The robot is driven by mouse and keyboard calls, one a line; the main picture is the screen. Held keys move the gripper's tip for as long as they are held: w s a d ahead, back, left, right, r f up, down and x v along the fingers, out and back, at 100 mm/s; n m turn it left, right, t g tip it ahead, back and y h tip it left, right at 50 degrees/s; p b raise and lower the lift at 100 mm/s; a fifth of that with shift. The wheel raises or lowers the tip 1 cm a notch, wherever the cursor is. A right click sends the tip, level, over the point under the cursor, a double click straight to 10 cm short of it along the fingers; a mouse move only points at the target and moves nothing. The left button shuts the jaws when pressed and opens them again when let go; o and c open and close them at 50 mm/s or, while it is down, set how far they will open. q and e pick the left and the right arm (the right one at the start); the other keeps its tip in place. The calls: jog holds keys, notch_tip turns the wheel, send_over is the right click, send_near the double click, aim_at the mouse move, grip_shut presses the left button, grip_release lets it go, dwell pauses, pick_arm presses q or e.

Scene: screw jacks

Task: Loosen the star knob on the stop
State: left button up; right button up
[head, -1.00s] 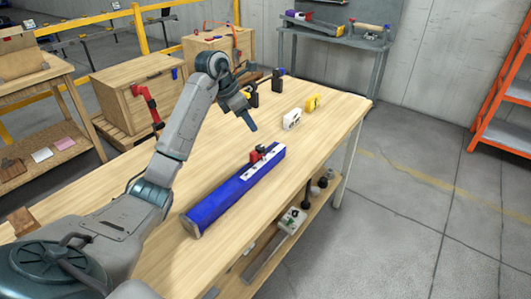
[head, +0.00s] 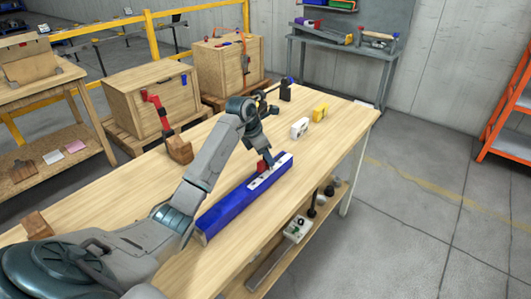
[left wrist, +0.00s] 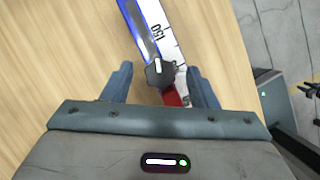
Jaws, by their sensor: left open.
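The star knob (left wrist: 160,73) is dark and sits on top of the red stop (left wrist: 173,98) in the left wrist view. The stop (head: 262,168) is on a long blue rail (head: 228,209) with a white numbered scale, lying on the wooden table. My left gripper (head: 266,158) is over the stop in the head view. In the left wrist view its two fingers (left wrist: 161,78) are apart, one on each side of the knob, and appear not to touch it. In the head view the gripper mostly hides the knob. My right gripper is not in view.
A white block (head: 299,128) and a yellow block (head: 320,113) stand on the table (head: 120,195) beyond the rail. A dark upright object (head: 285,91) is at the far end. A red clamp-like tool (head: 157,110) stands at the table's left edge. The front of the table is mostly clear.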

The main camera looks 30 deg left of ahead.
pick_arm(q)
jog(key=shift+c, duration=0.2)
jog(key=c, duration=0.9)
jog(key=shift+d+n+t+y, duration=0.1)
jog(key=shift+n+t+y, duration=0.35)
jog(key=shift+n, duration=1.15)
jog(key=o, duration=0.9)
jog(key=shift+o, duration=0.2)
jog(key=b+v, duration=0.1)
jog(key=v, duration=0.3)
jog(key=shift+r, duration=0.25)
jog(key=v, duration=0.6)
jog(key=shift+r+b, duration=0.15)
jog(key=shift+b, duration=0.3)
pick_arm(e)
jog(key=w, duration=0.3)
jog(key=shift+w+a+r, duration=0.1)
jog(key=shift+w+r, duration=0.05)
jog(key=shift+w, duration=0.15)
